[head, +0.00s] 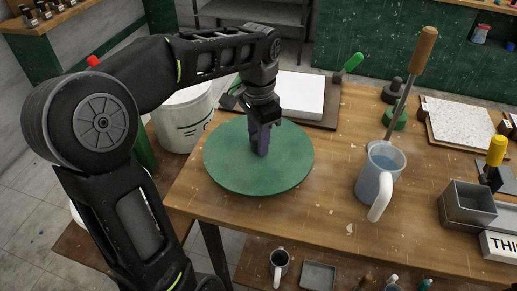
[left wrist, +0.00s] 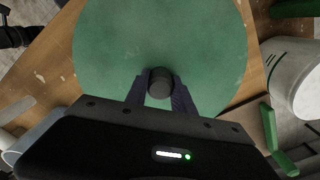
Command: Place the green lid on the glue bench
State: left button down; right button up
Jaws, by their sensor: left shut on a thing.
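The green lid (head: 225,165) is a flat round disc with a dark knob (left wrist: 160,82) at its centre. It is at the left end of the wooden bench (head: 335,205) in the head view, over the bench top; I cannot tell whether it touches the wood. My left gripper (head: 262,150) comes down from above and is shut on the lid's knob. In the left wrist view its two fingers (left wrist: 160,92) stand on either side of the knob, and the lid (left wrist: 160,35) fills the upper middle. My right gripper is not in view.
A white bucket (head: 183,118) stands left of the bench. Behind the lid are a white slab (head: 298,94) and a green-handled tool (head: 351,64). A jug (head: 379,175), a grey box (head: 467,207) and a speckled board (head: 462,122) are to the right. Bare wood lies between lid and jug.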

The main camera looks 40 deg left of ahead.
pick_arm(q)
notch_tip(320, 180, down, 4)
jog(key=shift+r, duration=0.2)
jog(key=shift+f, duration=0.15)
jog(key=c, duration=1.1)
grip_release()
